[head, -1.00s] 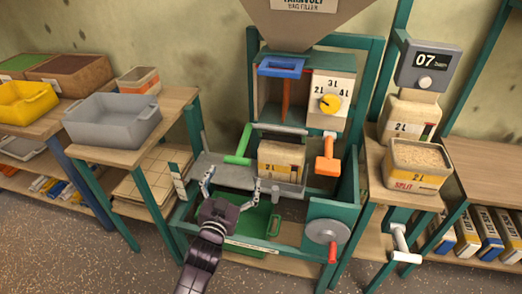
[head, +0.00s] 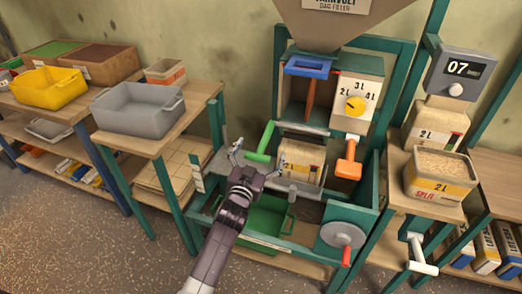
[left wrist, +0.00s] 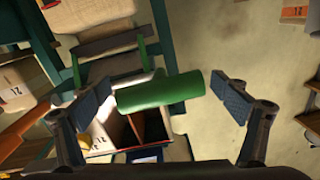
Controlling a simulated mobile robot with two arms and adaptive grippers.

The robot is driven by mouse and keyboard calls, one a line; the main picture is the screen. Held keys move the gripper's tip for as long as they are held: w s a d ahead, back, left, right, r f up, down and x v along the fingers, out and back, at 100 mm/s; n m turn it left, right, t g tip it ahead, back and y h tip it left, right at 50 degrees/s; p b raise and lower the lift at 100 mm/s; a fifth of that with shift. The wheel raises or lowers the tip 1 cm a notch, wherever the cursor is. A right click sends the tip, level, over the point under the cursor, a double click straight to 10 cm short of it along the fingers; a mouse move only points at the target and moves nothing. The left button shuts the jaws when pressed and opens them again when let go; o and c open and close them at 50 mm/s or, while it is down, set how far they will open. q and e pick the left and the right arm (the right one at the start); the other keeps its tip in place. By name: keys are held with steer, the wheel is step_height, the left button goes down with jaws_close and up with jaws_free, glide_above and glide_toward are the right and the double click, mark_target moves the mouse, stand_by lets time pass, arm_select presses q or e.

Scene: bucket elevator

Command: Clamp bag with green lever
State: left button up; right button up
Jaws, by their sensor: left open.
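The green lever (head: 264,143) sticks out at the left of the bag filler. In the left wrist view the green lever (left wrist: 165,92) lies across the space between the fingers. My left gripper (head: 259,155) is open and empty at the lever, with its fingers (left wrist: 163,98) apart on either side of it. Whether they touch it I cannot tell. The 2L paper bag (head: 303,163) stands upright on the grey shelf under the filler, right of the lever, below a grey bar. My right gripper is not in view.
An orange lever (head: 348,160) hangs right of the bag, below the yellow volume dial (head: 355,106). A blue handle (head: 308,66) is above. A crank wheel (head: 342,235) and green bin (head: 268,215) sit below. A grey tub (head: 140,110) stands on the left table.

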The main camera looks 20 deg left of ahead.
arm_select(q)
steer(key=shift+c, duration=0.6)
steer(key=c, duration=1.8)
